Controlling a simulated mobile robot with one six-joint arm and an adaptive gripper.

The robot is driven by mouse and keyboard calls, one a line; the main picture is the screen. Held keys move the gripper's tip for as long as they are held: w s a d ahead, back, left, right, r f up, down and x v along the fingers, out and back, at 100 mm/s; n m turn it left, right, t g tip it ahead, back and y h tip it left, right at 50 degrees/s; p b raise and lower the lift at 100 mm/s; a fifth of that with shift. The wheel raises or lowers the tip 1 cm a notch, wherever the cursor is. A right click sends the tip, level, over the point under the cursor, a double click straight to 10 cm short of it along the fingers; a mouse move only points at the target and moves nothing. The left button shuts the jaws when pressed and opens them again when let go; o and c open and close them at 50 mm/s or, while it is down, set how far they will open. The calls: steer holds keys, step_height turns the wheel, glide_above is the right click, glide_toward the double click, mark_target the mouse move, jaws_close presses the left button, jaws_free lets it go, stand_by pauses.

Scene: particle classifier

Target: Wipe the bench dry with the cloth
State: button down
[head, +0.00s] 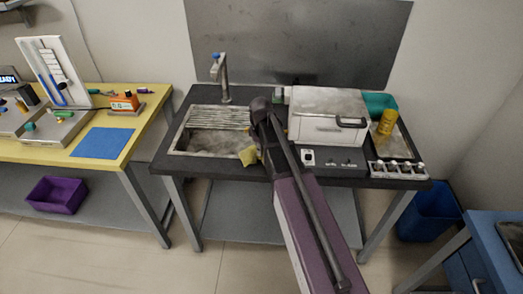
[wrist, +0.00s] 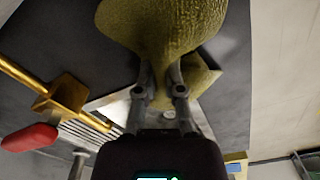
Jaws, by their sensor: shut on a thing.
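The yellow cloth (wrist: 165,25) is pinched between the two fingers of my gripper (wrist: 160,80) in the wrist view. It bunches out beyond the fingertips, and a fold shows beside the right finger. In the head view part of the cloth (head: 248,156) shows at the right front of the sink, beside my arm. My arm hides the gripper there. The dark bench (head: 225,173) carries the sink and a white machine. I cannot make out any water on the bench top. Whether the cloth touches the bench is unclear.
The metal sink (head: 183,135) with a tap (head: 222,75) is left of my arm. The white machine (head: 328,110) stands close on the right, with a yellow cylinder (head: 386,122) beyond it. A red handle (wrist: 30,138) on a brass fitting shows in the wrist view.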

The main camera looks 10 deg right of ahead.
mark_target(261, 158)
jaws_free()
steer(key=shift+f, duration=0.15)
stand_by(0.4)
steer(key=shift+f+b, duration=1.6)
steer(key=shift+b, duration=0.2)
steer(key=shift+s+r, duration=0.1)
steer(key=shift+r, duration=0.1)
steer(key=c, duration=0.8)
steer(key=shift+d+r, duration=0.1)
